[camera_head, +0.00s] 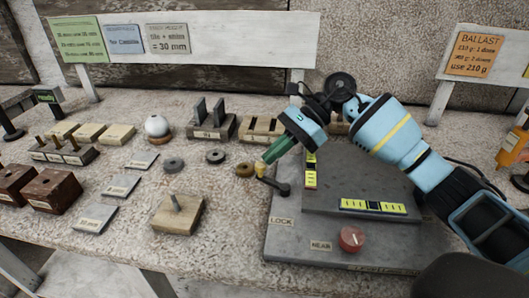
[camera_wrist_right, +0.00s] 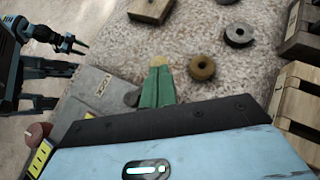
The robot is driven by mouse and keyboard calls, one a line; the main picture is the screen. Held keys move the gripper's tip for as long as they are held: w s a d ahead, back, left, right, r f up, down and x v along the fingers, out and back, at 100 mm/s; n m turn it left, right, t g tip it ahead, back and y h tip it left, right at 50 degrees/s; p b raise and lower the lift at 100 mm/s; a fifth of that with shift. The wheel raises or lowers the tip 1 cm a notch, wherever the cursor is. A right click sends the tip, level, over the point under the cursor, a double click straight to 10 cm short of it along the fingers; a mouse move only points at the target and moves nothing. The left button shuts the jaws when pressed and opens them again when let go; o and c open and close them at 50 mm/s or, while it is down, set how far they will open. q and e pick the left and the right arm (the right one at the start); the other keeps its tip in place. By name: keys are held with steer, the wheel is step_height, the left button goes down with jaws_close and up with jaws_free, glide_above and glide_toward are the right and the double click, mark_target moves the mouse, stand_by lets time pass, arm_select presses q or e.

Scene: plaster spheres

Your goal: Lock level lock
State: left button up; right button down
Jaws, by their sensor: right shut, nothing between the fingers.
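The level plate, a grey slab (camera_head: 286,238), lies at the right of the bench with a LOCK label (camera_head: 282,222). The lever also shows in the wrist view (camera_wrist_right: 132,97). Two yellow level vials (camera_head: 373,206) (camera_head: 310,172) and a red knob (camera_head: 351,238) are on the plate.
A brass ring (camera_head: 243,170) and dark rings (camera_head: 215,157) lie left of the lever. A wooden block with a peg (camera_head: 178,214) stands nearer the front. Slotted blocks (camera_head: 262,129) stand behind. A BALLAST sign (camera_head: 479,54) is at the back right.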

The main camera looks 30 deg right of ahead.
steer(key=shift+a, duration=0.6)
stand_by(0.4)
steer(key=v, duration=0.7)
steer(key=shift+d+r+b, duration=0.25)
steer(key=shift+d+b, duration=0.05)
steer(key=shift+b, duration=0.1)
steer(key=shift+s+a+f, duration=0.1)
